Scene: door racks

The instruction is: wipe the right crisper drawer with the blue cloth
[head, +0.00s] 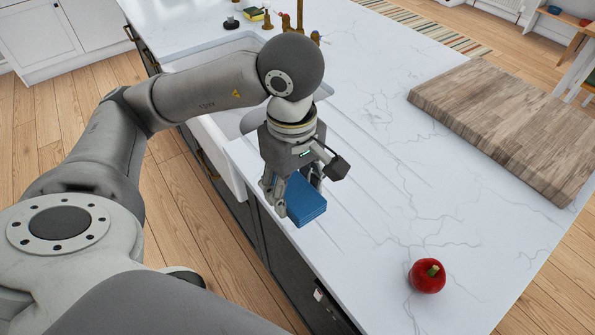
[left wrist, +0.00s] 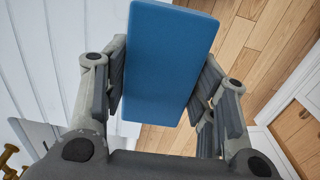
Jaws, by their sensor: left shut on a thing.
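A blue cloth (head: 306,199), folded into a thick block, is at the front edge of the white marble counter beside the sink. My left gripper (head: 294,196) is above the counter edge, shut on the cloth. In the left wrist view the cloth (left wrist: 168,65) sits between the two fingers of the left gripper (left wrist: 163,85), with pads against both sides. Whether the cloth touches the counter is unclear. My right gripper is not in view. No crisper drawer shows in either view.
A red pepper or apple-like item (head: 427,276) lies on the counter (head: 385,215). A large wooden board (head: 505,120) lies at the right. The white sink (head: 215,125) with brass taps (head: 291,22) is behind my arm. Wooden floor (head: 185,200) lies left of the counter.

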